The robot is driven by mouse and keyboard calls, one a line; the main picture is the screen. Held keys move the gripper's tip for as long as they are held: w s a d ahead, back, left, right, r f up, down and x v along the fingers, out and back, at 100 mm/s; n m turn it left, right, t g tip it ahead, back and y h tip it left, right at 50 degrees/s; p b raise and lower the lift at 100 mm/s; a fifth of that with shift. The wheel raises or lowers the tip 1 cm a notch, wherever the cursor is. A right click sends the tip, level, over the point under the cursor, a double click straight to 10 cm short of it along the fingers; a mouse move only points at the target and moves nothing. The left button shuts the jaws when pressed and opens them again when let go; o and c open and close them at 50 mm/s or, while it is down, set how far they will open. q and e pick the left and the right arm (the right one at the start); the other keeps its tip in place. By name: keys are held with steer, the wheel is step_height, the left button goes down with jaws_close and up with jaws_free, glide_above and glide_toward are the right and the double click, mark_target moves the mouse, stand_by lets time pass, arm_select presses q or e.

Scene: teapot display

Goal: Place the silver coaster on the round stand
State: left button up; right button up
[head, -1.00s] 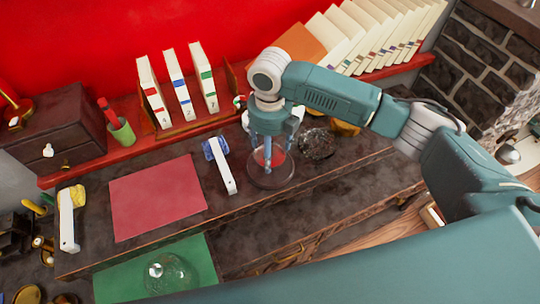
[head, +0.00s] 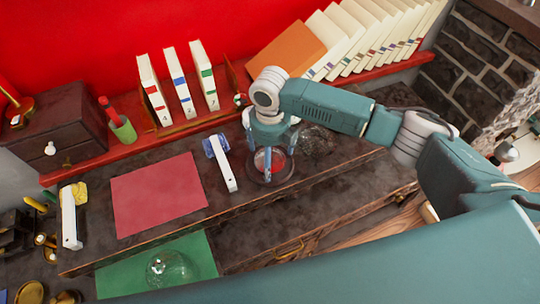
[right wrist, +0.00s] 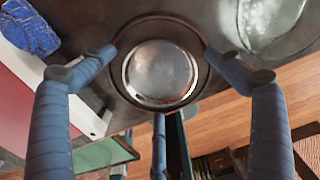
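The silver coaster, a shiny round disc (right wrist: 160,72), lies inside a wider dark round rim, which looks like the round stand (right wrist: 120,82), in the right wrist view. In the head view the dark round stand (head: 286,177) is on the dark shelf below my right gripper (head: 268,165). The disc there looks reddish and is partly hidden by the fingers. In the right wrist view the fingers of my right gripper (right wrist: 160,75) are spread around the disc, apart from it. I cannot tell whether they touch the dark rim. My left gripper is not in view.
A white-handled tool with a blue end (head: 222,165) lies just left of the stand. A clear glass piece (head: 317,142) is close on its right. A red mat (head: 158,195) is further left. Books (head: 180,85) stand behind.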

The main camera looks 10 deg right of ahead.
steer(key=shift+r, duration=0.1)
step_height(320, 180, up, 12)
steer(key=b, duration=0.3)
stand_by(0.7)
